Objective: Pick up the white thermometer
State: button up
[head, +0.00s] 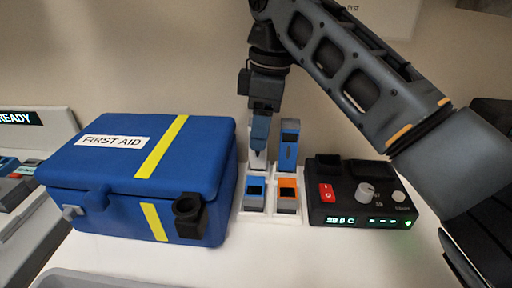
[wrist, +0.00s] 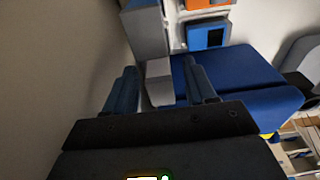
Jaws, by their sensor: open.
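The white thermometer (head: 257,161) stands upright in the back left slot of a white rack (head: 270,220), partly hidden by my gripper (head: 260,146) in the head view. My gripper points down at its top. In the wrist view, a pale block (wrist: 158,82), which looks like the thermometer's top, lies between the two spread fingers of my gripper (wrist: 160,72). The fingers look apart from it, though contact is hard to judge.
A grey and blue device (head: 290,140) stands right beside it. A blue-topped one (head: 255,193) and an orange-topped one (head: 288,193) stand in front. A blue first aid box (head: 120,180) is close on the left, a black control unit (head: 360,195) on the right, a wall behind.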

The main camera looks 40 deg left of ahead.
aim_at(258, 160)
jog(key=f, duration=0.4)
jog(key=shift+s+a, duration=0.15)
jog(key=shift+a, duration=0.1)
jog(key=shift+r, duration=0.1)
grip_shut()
